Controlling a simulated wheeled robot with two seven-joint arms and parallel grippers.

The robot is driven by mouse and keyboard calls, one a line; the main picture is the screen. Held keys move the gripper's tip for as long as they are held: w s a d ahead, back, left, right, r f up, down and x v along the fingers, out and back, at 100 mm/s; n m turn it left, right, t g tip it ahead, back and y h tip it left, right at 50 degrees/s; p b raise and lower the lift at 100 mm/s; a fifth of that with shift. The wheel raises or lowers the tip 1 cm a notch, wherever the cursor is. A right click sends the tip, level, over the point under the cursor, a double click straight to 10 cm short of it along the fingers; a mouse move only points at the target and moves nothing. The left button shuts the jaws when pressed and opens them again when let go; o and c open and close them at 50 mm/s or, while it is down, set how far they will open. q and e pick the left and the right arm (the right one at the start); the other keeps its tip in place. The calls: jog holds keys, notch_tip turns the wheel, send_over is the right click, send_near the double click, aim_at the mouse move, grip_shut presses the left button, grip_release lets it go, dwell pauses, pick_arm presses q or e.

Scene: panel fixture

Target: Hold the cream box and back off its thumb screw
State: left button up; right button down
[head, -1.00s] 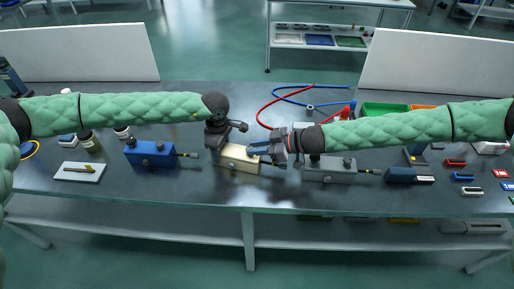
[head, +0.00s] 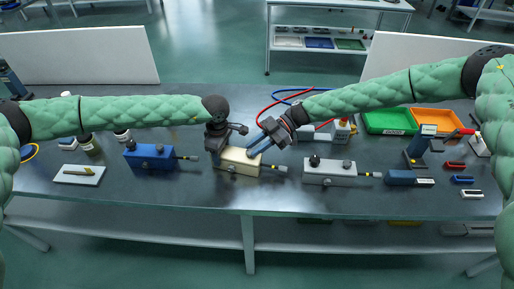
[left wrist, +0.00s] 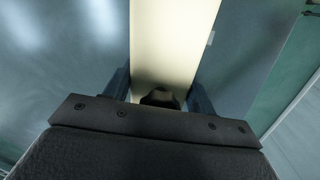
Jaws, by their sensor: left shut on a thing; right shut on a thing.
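The cream box (head: 240,164) lies on the bench between a blue box and a grey box, with a thin stem out of its right end. My left gripper (head: 218,150) is shut on the box near its left end. In the left wrist view the fingers (left wrist: 160,93) lie along both sides of the cream box (left wrist: 170,45), with a dark knob between them. My right gripper (head: 252,151) slants down from the upper right and is shut on the thumb screw at the top of the box. Its fingers hide the screw.
The blue box (head: 150,157) stands to the left and the grey box (head: 330,174) to the right, each with dark knobs and a stem. Green (head: 388,122) and orange (head: 436,119) bins, hoses and small blocks fill the right side. The front bench strip is clear.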

pick_arm(q)
jog(key=shift+s+d, duration=0.1)
jog(key=shift+s, duration=0.05)
pick_arm(e)
jog(key=shift+w+a+n+g+h, duration=0.1)
jog(key=shift+w+n+g+h, duration=0.15)
jog(key=shift+n+g+h, duration=0.65)
jog(key=shift+w+a+n+g+h, duration=0.1)
jog(key=shift+w+n+g+h, duration=0.15)
jog(key=shift+n+g+h, duration=0.6)
jog(key=shift+n, duration=0.45)
jog(key=shift+r, duration=0.1)
jog(key=c, duration=1.3)
grip_release()
jog(key=shift+o, duration=0.5)
jog(key=v, duration=1.2)
jog(key=shift+f, duration=0.25)
jog(key=shift+d, duration=0.1)
